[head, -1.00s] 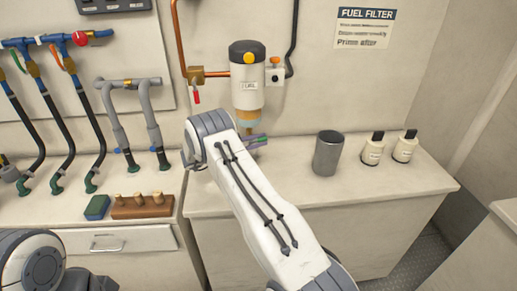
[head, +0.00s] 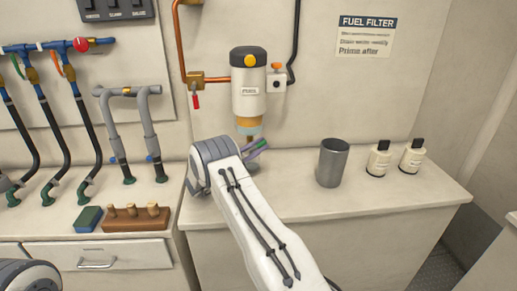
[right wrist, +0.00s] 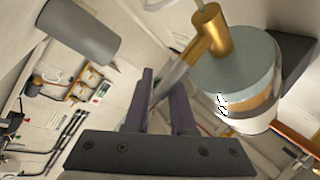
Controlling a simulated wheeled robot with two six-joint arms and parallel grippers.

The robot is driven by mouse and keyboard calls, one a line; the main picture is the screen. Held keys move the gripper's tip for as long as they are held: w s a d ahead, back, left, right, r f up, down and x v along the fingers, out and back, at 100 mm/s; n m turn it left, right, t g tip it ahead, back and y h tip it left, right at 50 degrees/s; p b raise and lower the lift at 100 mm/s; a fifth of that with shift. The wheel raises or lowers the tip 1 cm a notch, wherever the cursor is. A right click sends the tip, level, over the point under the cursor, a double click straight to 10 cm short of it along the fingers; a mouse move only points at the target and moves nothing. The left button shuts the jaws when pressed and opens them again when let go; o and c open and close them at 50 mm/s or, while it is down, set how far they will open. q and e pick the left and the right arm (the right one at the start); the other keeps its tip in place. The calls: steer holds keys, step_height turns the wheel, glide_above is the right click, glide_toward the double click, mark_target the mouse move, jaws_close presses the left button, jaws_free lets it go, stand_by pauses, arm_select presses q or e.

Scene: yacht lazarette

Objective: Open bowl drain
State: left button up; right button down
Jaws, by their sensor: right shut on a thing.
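The fuel filter (head: 249,85) is a white cylinder with a black top on the back wall. Its amber bowl (head: 249,122) hangs below, just above the counter. In the right wrist view the bowl (right wrist: 240,85) shows its grey-blue base with a brass drain fitting (right wrist: 209,32). My right gripper (right wrist: 158,98) is shut on this lever, beside the bowl. In the head view its fingertips (head: 259,145) show below the bowl, and my arm hides the rest. My left gripper is out of view.
A grey metal cup (head: 332,162) and two white bottles (head: 378,158) (head: 412,155) stand right on the counter. A blue-green sponge (head: 91,219) and wooden peg block (head: 136,218) lie left. A red-handled valve (head: 195,100) sits on the copper pipe.

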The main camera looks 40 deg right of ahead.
steer(key=shift+w+a+r, duration=0.1)
steer(key=shift+r, duration=0.05)
steer(key=c, duration=0.8)
jaws_free()
steer(key=shift+a+f, duration=0.2)
steer(key=shift+f, duration=0.05)
steer(key=w+a+b, duration=0.1)
steer(key=a+b, duration=0.3)
steer(key=b, duration=0.4)
steer(key=w+a+b, duration=0.1)
steer(key=a+b, duration=0.4)
steer(key=b, duration=0.4)
steer(key=w+a+b, duration=0.1)
steer(key=a+b, duration=0.4)
steer(key=b, duration=0.4)
steer(key=shift+f, duration=0.35)
